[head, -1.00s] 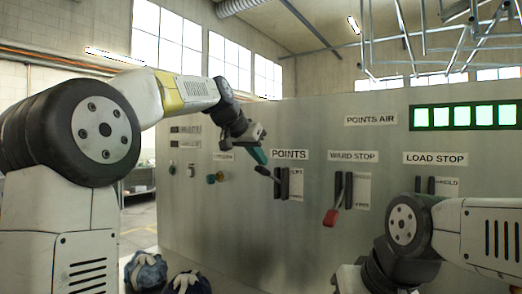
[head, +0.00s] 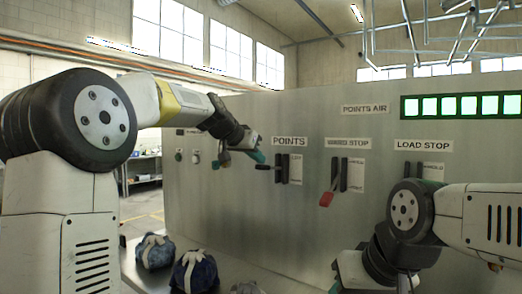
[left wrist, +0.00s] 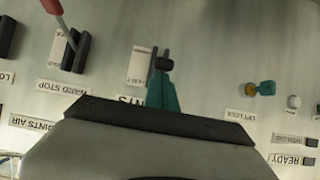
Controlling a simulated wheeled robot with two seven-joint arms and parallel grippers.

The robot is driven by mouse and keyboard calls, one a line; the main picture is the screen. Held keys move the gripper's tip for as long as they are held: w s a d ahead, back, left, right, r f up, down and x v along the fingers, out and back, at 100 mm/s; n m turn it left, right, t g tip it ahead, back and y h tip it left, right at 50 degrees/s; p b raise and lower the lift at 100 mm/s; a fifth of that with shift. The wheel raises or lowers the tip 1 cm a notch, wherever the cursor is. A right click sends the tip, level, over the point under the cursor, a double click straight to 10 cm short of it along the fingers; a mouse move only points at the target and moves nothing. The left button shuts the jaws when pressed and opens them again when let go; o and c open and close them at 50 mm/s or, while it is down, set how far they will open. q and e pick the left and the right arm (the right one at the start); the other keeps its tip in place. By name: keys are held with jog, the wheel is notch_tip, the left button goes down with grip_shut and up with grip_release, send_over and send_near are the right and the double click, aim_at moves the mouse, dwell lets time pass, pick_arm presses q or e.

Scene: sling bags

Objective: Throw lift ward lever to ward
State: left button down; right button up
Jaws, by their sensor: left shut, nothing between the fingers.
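The lever (head: 262,167) under the POINTS label has a black handle and stands out from its slot, roughly level, at mid-slot height. Its black end also shows in the left wrist view (left wrist: 163,64), where the panel appears upside down. A small plate (left wrist: 140,66) with blurred lettering is beside it. My left gripper (head: 258,156) has its teal fingers shut and empty, just above the handle. In the left wrist view, the fingertips (left wrist: 163,90) are right at the lever, seemingly touching it. My right gripper is out of view; only its arm shows.
The WARD STOP lever (head: 327,199) with a red handle hangs down, right of the POINTS lever. A LOAD STOP label (head: 423,145) is farther right, partly above my right arm. Small knobs (head: 195,157) are on the panel's left. Blue bags (head: 194,271) are below.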

pick_arm(q)
notch_tip(320, 180, down, 11)
jog(key=shift+s+a, duration=0.15)
jog(key=shift+s, duration=0.2)
dwell(0.3)
dwell(0.4)
notch_tip(320, 180, up, 5)
jog(key=s+a, duration=0.1)
jog(key=s+a+f, duration=0.1)
jog(key=s+a, duration=0.4)
jog(key=s, duration=0.3)
jog(key=shift+s+a+f, duration=0.15)
jog(key=shift+s+a, duration=0.1)
